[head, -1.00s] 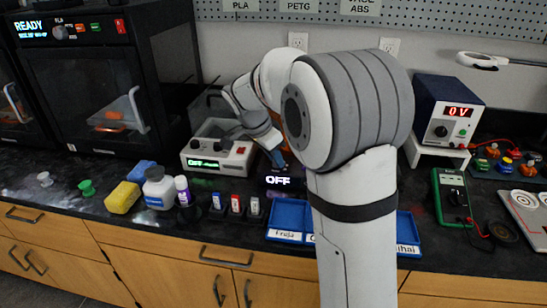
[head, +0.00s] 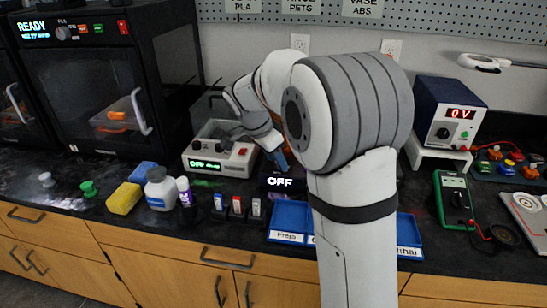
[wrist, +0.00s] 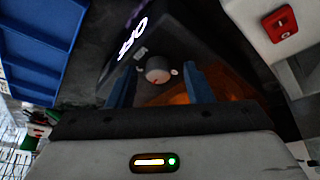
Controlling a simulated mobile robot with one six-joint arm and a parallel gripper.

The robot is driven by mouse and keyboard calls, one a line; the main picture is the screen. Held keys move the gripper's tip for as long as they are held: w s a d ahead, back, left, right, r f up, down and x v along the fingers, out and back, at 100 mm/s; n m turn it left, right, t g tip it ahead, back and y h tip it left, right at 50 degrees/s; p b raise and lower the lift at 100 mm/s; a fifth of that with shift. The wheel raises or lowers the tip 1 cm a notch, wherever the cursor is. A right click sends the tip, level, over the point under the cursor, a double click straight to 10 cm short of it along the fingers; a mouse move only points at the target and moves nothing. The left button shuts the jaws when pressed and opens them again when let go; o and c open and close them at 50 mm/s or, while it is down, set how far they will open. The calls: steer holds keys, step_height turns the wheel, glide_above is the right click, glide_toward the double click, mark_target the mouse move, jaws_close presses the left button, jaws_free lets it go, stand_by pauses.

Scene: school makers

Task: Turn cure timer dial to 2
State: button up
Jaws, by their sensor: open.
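The cure timer dial (wrist: 157,72) is a small, pale round knob with a red mark. It sits on the black curing unit (wrist: 95,88), beside a lit display (wrist: 133,38) reading OFF. Small pale marks flank the dial. In the head view the same display (head: 280,183) reads OFF, and I cannot make out the dial there. My gripper (wrist: 161,84) is open, its two blue fingers on either side of the dial in the wrist view. I cannot tell whether they touch it. In the head view my gripper (head: 281,157) is just above the unit.
A pale device (head: 220,158) with a red switch, also reading OFF, stands close on the left. A blue tray (head: 290,222) lies in front. Marker-like items (head: 237,206) and a bottle (head: 159,189) stand front left. A power supply (head: 447,113) stands to the right.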

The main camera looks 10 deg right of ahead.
steer(key=shift+r, duration=0.1)
steer(key=p+v, duration=0.1)
steer(key=v, duration=0.6)
steer(key=shift+r, duration=0.3)
steer(key=shift+a, duration=0.15)
steer(key=s+d+r+n+y+p, duration=0.1)
steer(key=s+n+p, duration=0.3)
steer(key=s, duration=0.5)
steer(key=s+d+r+n+t+y+p, duration=0.1)
steer(key=s+r+n+p, duration=0.3)
steer(key=s, duration=0.5)
steer(key=s+d+r+n+y+p, duration=0.1)
steer(key=s+r+n+y+p, duration=0.1)
steer(key=s+n+p, duration=0.3)
steer(key=s+p, duration=0.2)
steer(key=s, duration=0.2)
steer(key=shift+r+n, duration=0.3)
steer(key=shift+r, duration=0.05)
steer(key=shift+d, duration=0.15)
steer(key=shift+c, duration=0.3)
